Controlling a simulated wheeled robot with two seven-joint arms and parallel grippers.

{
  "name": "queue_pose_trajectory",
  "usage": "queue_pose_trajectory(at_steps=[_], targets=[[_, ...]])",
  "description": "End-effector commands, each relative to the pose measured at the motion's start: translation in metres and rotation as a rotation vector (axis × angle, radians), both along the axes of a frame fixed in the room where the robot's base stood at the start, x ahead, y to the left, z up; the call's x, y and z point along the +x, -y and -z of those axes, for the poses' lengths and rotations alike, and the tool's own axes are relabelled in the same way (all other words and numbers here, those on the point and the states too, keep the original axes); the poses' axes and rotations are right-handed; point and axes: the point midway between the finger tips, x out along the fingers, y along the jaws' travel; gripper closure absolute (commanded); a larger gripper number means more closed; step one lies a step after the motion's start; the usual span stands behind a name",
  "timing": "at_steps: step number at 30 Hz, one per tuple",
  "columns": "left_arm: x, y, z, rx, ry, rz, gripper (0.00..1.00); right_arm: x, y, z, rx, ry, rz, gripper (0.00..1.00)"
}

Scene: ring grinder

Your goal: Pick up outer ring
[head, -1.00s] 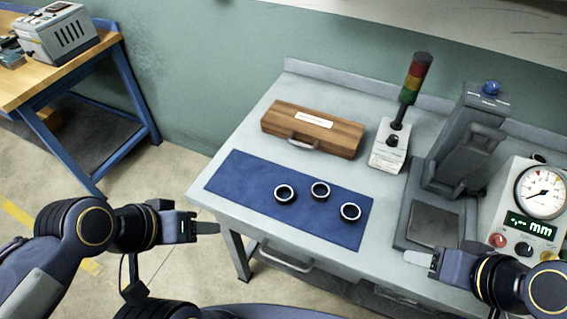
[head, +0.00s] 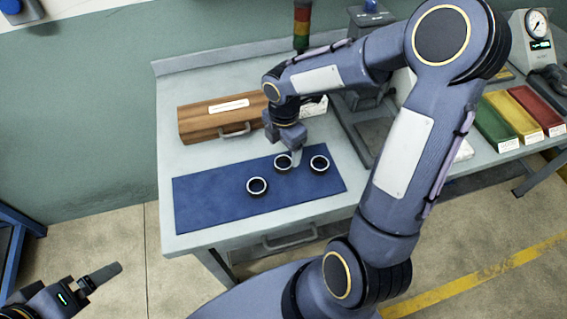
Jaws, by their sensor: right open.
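Three dark rings with pale rims lie flat on the blue mat (head: 215,200): a left ring (head: 257,194), a middle ring (head: 283,169) at the back and a right ring (head: 319,171). They look alike, and I cannot tell them apart by type. My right gripper (head: 296,160) points down at the middle ring's right side, between it and the right ring. It is open; whether a fingertip touches or enters the middle ring is unclear. My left gripper (head: 104,275) is off the table at the lower left, away from the rings, seen side-on.
A wooden case (head: 215,118) stands behind the mat. A signal light (head: 302,25) and a grey press-like device (head: 368,20) are at the back, partly behind my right arm. Green, yellow and red bins (head: 520,115) and a dial gauge (head: 538,25) are at the right.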

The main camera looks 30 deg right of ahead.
Motion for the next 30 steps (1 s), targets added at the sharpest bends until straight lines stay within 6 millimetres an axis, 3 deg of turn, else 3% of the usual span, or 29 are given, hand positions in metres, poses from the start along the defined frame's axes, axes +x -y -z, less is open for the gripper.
queue_pose_trajectory(at_steps=[12, 20, 30], targets=[[0.0, 0.0, -0.008, 0.0, 0.0, 0.0, 0.09, 0.0, -0.001, 0.054, 0.002, -0.001, 0.003, 0.27], [0.0, 0.0, -0.008, 0.0, 0.0, 0.0, 0.09, 0.0, -0.001, 0.058, 0.001, 0.002, 0.004, 0.27], [0.0, 0.0, -0.008, 0.0, 0.0, 0.0, 0.09, 0.0, -0.001, 0.058, 0.001, 0.002, 0.004, 0.69]])
